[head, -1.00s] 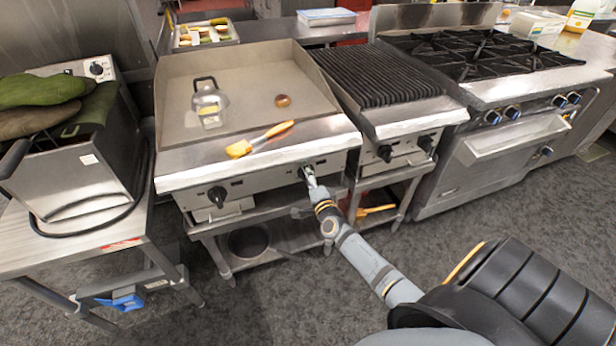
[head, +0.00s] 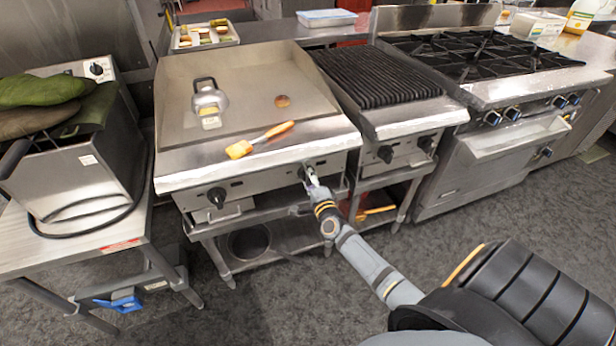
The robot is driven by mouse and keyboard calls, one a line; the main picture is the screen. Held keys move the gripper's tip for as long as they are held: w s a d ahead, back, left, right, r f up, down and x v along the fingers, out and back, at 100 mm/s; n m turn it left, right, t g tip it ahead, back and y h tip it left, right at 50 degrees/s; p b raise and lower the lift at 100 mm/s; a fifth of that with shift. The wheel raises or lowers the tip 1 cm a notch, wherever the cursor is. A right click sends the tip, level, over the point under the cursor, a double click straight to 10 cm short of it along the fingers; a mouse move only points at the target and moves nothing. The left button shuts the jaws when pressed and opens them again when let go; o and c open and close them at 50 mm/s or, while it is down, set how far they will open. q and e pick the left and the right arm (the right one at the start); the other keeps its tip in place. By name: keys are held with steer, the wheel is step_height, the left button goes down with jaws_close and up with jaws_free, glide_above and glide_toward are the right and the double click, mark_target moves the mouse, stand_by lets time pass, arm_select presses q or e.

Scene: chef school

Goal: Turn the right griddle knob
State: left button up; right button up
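The flat griddle (head: 240,165) stands left of centre, with two black knobs on its front panel. The left griddle knob (head: 217,197) is in plain view. The right griddle knob (head: 305,171) is mostly hidden behind my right gripper (head: 310,177), which is at the panel with its fingers at the knob. I cannot tell from here whether the fingers are closed on it. My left gripper is not in view.
A brush (head: 260,140) lies on the griddle's front ledge. A press (head: 208,103) and a small round patty (head: 282,101) are on the plate. A ribbed grill (head: 375,78) with its own knobs stands right. A fryer (head: 85,150) stands left.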

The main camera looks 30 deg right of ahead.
steer(key=o, duration=0.4)
steer(key=shift+c, duration=0.2)
steer(key=v, duration=1.2)
steer(key=shift+f, duration=0.1)
steer(key=s+a+f+n+g+y+p, duration=0.1)
steer(key=s+f+n+g+y+p, duration=0.15)
steer(key=s+f+n, duration=0.6)
steer(key=s+a+f+n+g+y+p, duration=0.1)
steer(key=s+f+n+g+p, duration=0.2)
steer(key=f, duration=1)
steer(key=s+a+f+n+g+p, duration=0.1)
steer(key=s+f+n+g, duration=0.2)
steer(key=s, duration=0.6)
steer(key=s+a+f+n+g+p, duration=0.1)
steer(key=s+f+n+g+p, duration=0.1)
steer(key=s, duration=0.6)
steer(key=s+a+f+n+g+p, duration=0.2)
steer(key=s+f+n+g, duration=0.3)
steer(key=s+f, duration=0.2)
steer(key=s, duration=0.2)
steer(key=shift+s+f+g, duration=0.35)
steer(key=shift+s+f, duration=0.05)
